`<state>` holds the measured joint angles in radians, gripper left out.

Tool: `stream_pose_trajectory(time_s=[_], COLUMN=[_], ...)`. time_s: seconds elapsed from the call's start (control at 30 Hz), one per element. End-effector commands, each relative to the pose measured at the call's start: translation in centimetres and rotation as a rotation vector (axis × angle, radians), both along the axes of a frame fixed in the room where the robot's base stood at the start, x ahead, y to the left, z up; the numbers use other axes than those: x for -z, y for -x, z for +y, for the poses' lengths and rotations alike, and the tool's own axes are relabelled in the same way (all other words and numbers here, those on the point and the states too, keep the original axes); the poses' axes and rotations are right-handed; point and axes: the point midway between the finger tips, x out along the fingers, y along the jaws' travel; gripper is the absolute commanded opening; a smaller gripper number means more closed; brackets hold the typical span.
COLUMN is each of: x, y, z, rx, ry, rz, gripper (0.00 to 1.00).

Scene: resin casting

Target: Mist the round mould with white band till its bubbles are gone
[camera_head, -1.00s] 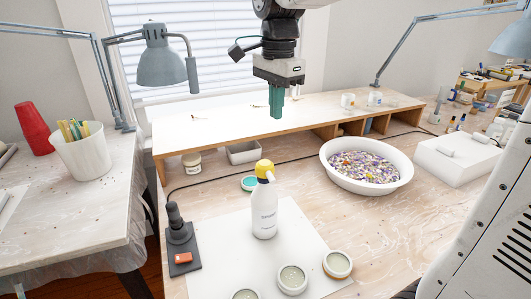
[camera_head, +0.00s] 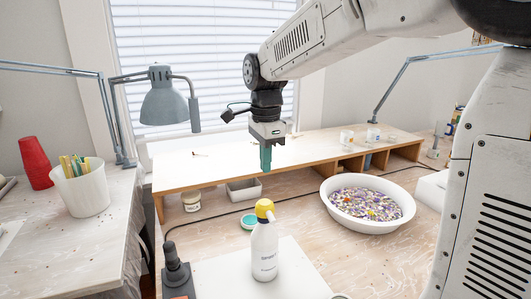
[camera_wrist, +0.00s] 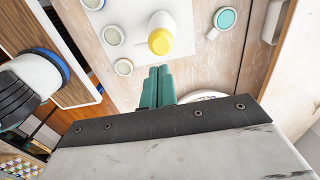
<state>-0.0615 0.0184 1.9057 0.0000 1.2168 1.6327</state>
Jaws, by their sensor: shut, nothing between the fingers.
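The white spray bottle (camera_head: 264,250) with a yellow top stands upright on the white mat (camera_head: 298,270). My gripper (camera_head: 266,162) is shut and empty, in the air above and behind the bottle in the head view. In the wrist view my gripper's green fingers (camera_wrist: 157,84) are together, with the bottle's yellow top (camera_wrist: 160,42) beyond them. Three round moulds lie left of the bottle there: one at the top edge (camera_wrist: 93,4), a middle one (camera_wrist: 113,36) and a lower one (camera_wrist: 123,67).
A white basin (camera_head: 335,213) of coloured bits stands right of the bottle. A dark stand (camera_head: 175,270) is left of it. Bare table shows between bottle and basin.

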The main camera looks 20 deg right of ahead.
Motion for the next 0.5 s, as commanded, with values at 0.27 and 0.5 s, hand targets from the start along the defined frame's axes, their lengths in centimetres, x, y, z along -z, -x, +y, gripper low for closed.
stream_pose_trajectory(time_s=[0.27, 0.5], x=[6.0, 8.6], y=[0.1, 0.0], z=[0.0, 0.0], rx=[0.000, 0.000], ry=[0.000, 0.000], rz=[0.004, 0.003], gripper=[0.00, 0.00])
